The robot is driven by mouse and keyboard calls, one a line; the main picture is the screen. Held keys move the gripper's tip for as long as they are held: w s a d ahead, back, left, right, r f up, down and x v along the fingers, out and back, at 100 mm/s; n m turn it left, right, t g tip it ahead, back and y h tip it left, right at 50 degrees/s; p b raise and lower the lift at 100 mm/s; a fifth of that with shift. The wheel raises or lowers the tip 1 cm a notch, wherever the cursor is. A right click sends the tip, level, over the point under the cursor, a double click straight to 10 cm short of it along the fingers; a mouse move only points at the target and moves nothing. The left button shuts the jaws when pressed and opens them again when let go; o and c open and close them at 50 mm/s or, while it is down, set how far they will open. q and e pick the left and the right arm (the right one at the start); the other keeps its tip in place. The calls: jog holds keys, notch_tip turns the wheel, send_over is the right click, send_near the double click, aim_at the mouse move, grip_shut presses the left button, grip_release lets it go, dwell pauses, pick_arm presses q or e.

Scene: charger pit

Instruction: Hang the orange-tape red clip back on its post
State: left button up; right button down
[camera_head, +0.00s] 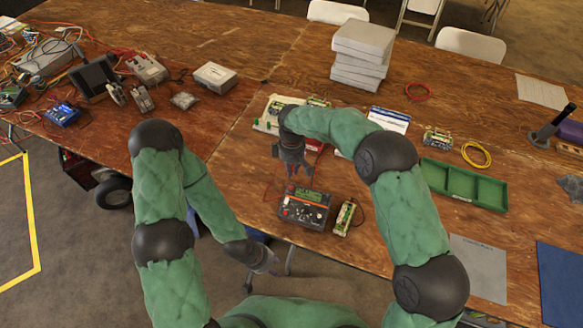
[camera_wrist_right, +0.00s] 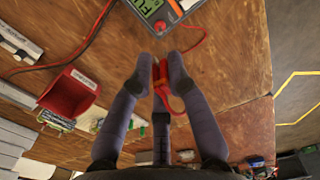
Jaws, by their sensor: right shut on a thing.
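My right gripper (camera_head: 294,172) is above the table, just behind the charger. In the right wrist view, its fingers (camera_wrist_right: 160,66) are shut on a red clip (camera_wrist_right: 162,80) with a red lead. I cannot make out the orange tape clearly. A pale stand (camera_head: 262,127) with small green uprights lies behind the right gripper in the head view, partly hidden by my arm; I cannot tell which upright is the clip's post. My left gripper (camera_head: 266,264) hangs low, off the table's front edge, and its fingers are too unclear to judge.
The charger (camera_head: 305,207) and a battery pack (camera_head: 343,218) stand near the front edge. A red bin (camera_wrist_right: 72,92) is beside the right gripper. A green tray (camera_head: 463,184), a yellow cable loop (camera_head: 475,155) and stacked white boxes (camera_head: 361,55) are farther right and back.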

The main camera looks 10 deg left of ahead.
jog(key=c, duration=2)
grip_release()
jog(key=shift+f+b, duration=1.65)
jog(key=shift+f, duration=1.75)
jog(key=shift+f, duration=0.15)
jog(key=o, duration=0.9)
jog(key=shift+o, duration=1.1)
